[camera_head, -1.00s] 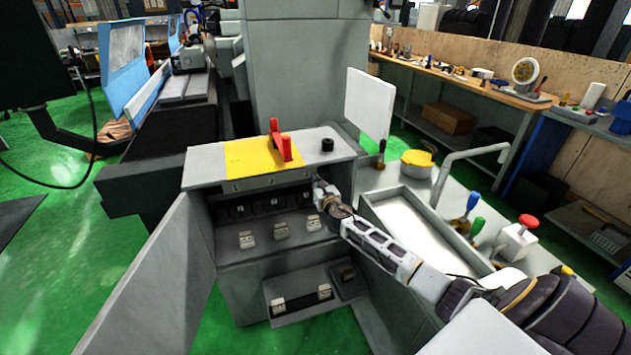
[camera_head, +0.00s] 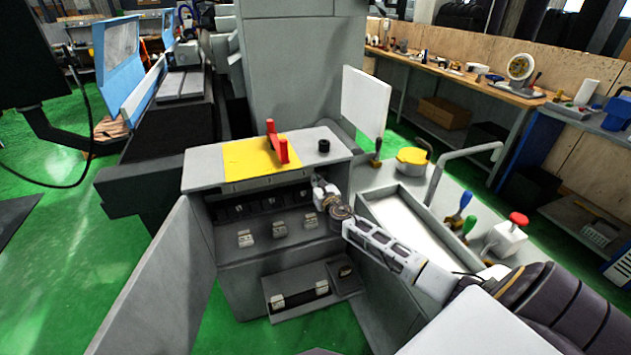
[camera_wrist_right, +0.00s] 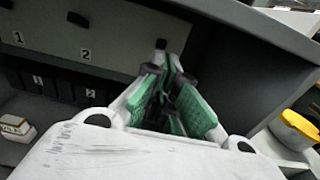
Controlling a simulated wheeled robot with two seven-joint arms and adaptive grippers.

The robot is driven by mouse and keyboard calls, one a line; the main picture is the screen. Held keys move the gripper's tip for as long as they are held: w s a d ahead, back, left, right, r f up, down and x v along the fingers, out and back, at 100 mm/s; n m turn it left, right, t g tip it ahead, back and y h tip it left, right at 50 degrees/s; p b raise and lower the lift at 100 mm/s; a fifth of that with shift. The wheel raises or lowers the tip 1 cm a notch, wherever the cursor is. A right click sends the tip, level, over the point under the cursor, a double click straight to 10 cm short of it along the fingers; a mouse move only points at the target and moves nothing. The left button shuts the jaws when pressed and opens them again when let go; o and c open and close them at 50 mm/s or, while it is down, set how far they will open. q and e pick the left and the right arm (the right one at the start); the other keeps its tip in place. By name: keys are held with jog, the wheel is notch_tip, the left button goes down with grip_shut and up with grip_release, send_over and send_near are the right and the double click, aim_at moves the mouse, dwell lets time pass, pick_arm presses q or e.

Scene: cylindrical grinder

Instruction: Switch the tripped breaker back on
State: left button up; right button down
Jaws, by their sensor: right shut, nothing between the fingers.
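The grey electrical cabinet (camera_head: 205,172) stands open with its door swung out to the left. Inside, a row of dark breakers (camera_head: 270,203) sits below the top panel. The right wrist view shows dark breaker switches (camera_wrist_right: 90,95) below a panel with printed labels 1 and 2. Anything behind my fingers is hidden, and I cannot tell which breaker is tripped. My right gripper (camera_head: 320,186) is at the right end of the cabinet opening, close under the top panel. Its green-padded fingers (camera_wrist_right: 168,72) are shut and empty. My left gripper is not in view.
A red handle (camera_head: 277,145) on a yellow plate and a black knob (camera_head: 324,146) are on the cabinet top. Several small light blocks (camera_head: 279,229) sit on the ledge below the breakers. The cabinet's right side wall is close to my right gripper.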

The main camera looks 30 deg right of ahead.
jog(key=s+a+f+m+g+h, duration=0.1)
jog(key=s+a+f+m+g, duration=0.4)
jog(key=s+m, duration=0.45)
jog(key=s+a+f+m+g, duration=0.2)
jog(key=s+a+f+m, duration=0.2)
jog(key=s+a+m, duration=0.5)
jog(key=s+a+m+g+y, duration=0.3)
jog(key=s+a+m, duration=0.25)
jog(key=s, duration=0.45)
jog(key=s+a+m+g+y, duration=0.2)
jog(key=s+a+m+g, duration=0.15)
jog(key=s+m, duration=0.5)
jog(key=s+f+n+g, duration=0.1)
jog(key=s+f, duration=0.1)
jog(key=f, duration=1.5)
jog(key=s+f, duration=0.2)
jog(key=f, duration=1.4)
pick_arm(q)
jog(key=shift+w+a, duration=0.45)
pick_arm(e)
jog(key=s+d+f, duration=0.3)
jog(key=s+f, duration=0.6)
jog(key=s, duration=0.1)
jog(key=s+d+f+g, duration=0.1)
jog(key=s+d+f, duration=0.3)
jog(key=s+f, duration=0.6)
jog(key=shift+s+f+n, duration=0.15)
jog(key=shift+s+n, duration=0.2)
jog(key=shift+s, duration=0.35)
